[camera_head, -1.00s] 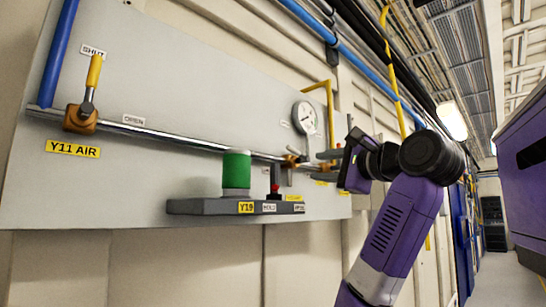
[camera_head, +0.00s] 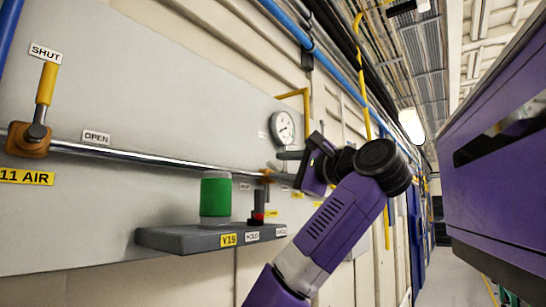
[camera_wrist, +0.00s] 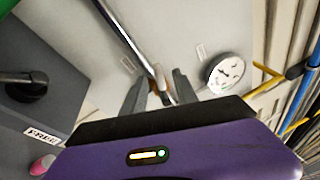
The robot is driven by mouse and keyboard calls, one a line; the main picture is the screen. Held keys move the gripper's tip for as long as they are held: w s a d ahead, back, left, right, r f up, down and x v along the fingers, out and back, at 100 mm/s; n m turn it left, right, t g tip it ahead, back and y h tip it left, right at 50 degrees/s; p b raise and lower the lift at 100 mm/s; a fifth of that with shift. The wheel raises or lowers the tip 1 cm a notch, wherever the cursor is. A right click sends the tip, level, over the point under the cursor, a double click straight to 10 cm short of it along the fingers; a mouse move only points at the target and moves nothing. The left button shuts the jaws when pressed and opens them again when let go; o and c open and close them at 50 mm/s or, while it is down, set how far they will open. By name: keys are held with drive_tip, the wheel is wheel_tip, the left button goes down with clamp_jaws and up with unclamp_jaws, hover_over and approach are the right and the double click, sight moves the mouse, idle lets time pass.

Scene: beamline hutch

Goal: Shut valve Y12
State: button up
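A small brown valve body (camera_head: 267,176) sits on the steel pipe (camera_head: 150,157), left of and below the gauge. Its label is not readable, so I cannot confirm it is Y12. My gripper (camera_head: 284,166) is at this valve, its two fingers pointing left toward the panel. In the wrist view my gripper (camera_wrist: 159,80) has its fingers apart, with the brown valve (camera_wrist: 153,87) and a grey metal lever (camera_wrist: 163,80) showing between them. I cannot tell whether either finger touches the lever.
The valve marked 11 AIR (camera_head: 28,139) has its yellow handle up at SHUT. A grey ledge (camera_head: 165,238) labelled Y19 juts out below the pipe, carrying a green cylinder (camera_head: 215,194) and a red-and-black part (camera_head: 258,208). A round gauge (camera_head: 283,127) is close above my gripper. A purple cabinet (camera_head: 500,180) stands at right.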

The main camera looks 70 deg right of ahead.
sight(275, 167)
drive_tip(key=shift+x, duration=1.75)
drive_tip(key=shift+f, duration=0.1)
clamp_jaws()
